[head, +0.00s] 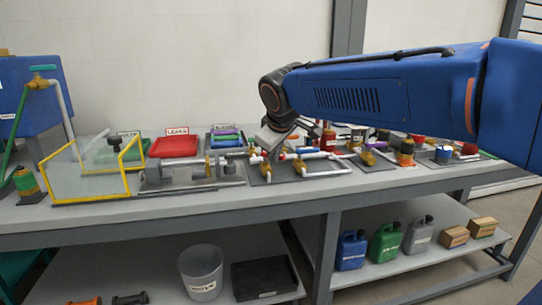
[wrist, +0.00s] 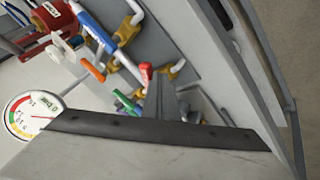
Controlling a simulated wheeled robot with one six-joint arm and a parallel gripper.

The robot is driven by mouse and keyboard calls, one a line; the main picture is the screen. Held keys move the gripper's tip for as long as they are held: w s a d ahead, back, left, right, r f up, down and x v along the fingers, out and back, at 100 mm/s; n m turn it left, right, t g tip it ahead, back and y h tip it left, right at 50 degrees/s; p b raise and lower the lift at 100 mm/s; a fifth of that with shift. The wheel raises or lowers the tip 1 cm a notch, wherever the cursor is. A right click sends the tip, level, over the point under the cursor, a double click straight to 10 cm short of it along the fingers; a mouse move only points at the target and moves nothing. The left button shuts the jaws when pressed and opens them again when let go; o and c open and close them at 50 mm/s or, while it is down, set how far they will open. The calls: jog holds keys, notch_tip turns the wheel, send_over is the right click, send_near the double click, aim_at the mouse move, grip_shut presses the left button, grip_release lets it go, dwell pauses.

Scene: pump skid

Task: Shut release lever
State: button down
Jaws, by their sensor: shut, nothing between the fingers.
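My gripper (head: 284,142) hangs at the end of my blue arm over the pipework on the middle of the bench. In the wrist view its grey fingers (wrist: 162,92) are together with nothing between them. A red lever handle (wrist: 146,72) shows close beside the fingertips; I cannot tell whether they touch. I cannot tell which of these is the release lever. The gripper body hides part of the pipework.
A pressure gauge (wrist: 34,116) is left of my gripper in the wrist view. The bench (head: 215,212) holds a yellow-edged clear guard (head: 137,155), a red tray (head: 174,147) and several valve assemblies. Its front strip is clear. A bucket (head: 202,272) and jugs stand on the shelf below.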

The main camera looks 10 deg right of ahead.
jog(key=shift+w+d, duration=0.25)
jog(key=shift+d, duration=0.55)
jog(key=shift+w+a, duration=0.55)
jog(key=shift+a, duration=0.05)
jog(key=shift+s, duration=0.1)
